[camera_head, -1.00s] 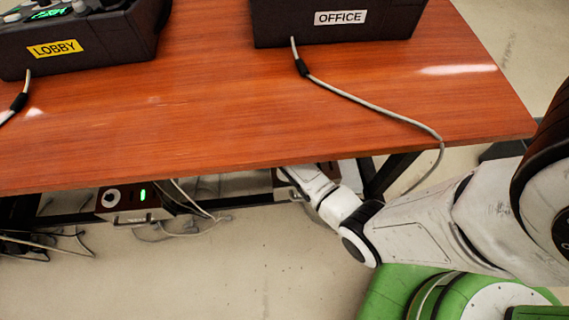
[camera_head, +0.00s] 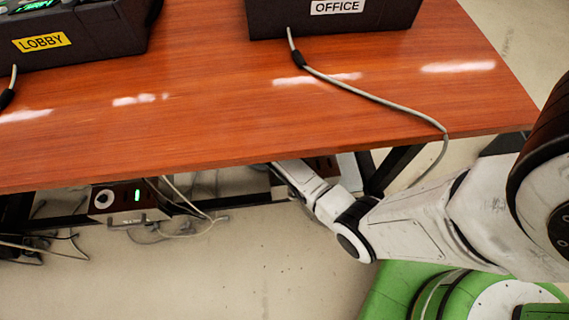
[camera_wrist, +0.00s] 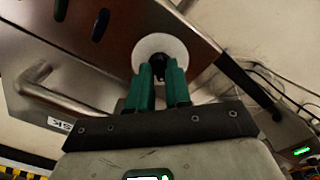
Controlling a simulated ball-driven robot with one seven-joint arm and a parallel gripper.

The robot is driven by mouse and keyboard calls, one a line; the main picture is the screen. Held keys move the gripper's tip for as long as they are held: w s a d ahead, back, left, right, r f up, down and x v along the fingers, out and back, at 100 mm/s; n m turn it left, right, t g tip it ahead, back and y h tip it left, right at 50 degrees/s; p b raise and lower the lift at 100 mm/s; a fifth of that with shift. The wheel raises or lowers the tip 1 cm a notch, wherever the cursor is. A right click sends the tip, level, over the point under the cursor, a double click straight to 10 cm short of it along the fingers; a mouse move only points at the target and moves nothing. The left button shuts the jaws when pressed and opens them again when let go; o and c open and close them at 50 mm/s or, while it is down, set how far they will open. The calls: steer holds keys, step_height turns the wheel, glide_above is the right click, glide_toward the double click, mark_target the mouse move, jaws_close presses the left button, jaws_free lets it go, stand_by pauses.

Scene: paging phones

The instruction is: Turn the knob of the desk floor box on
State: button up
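The desk floor box (camera_wrist: 100,50) fills the upper left of the wrist view, brown-fronted and tilted, with a metal handle and a label partly readable as "SK". Its black knob (camera_wrist: 159,70) sits on a white disc (camera_wrist: 161,50). My gripper (camera_wrist: 159,68) has its green fingertips at the disc, one on each side of the knob, with a narrow gap between them. Whether they press on the knob is not clear. In the head view, the desk box (camera_head: 322,168) is a dark patch under the tabletop, and my gripper is hidden beneath the edge.
The wooden table (camera_head: 250,110) overhangs my arm. On it stand the LOBBY phone (camera_head: 75,35) and the OFFICE phone (camera_head: 335,20), with a grey cable (camera_head: 370,95). Another floor box (camera_head: 125,198) with a lit green light sits under the left side among loose cables.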

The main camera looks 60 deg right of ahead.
jaws_close()
steer(key=m+p, duration=0.2)
steer(key=m, duration=0.1)
steer(key=shift+r+m, duration=0.1)
steer(key=shift+m, duration=0.3)
steer(key=m+p, duration=0.2)
steer(key=m, duration=0.2)
steer(key=shift+m, duration=0.3)
steer(key=m+p, duration=0.1)
steer(key=m, duration=0.3)
steer(key=shift+m+p, duration=0.6)
steer(key=shift+m, duration=2.1)
steer(key=shift+o, duration=2.1)
jaws_free()
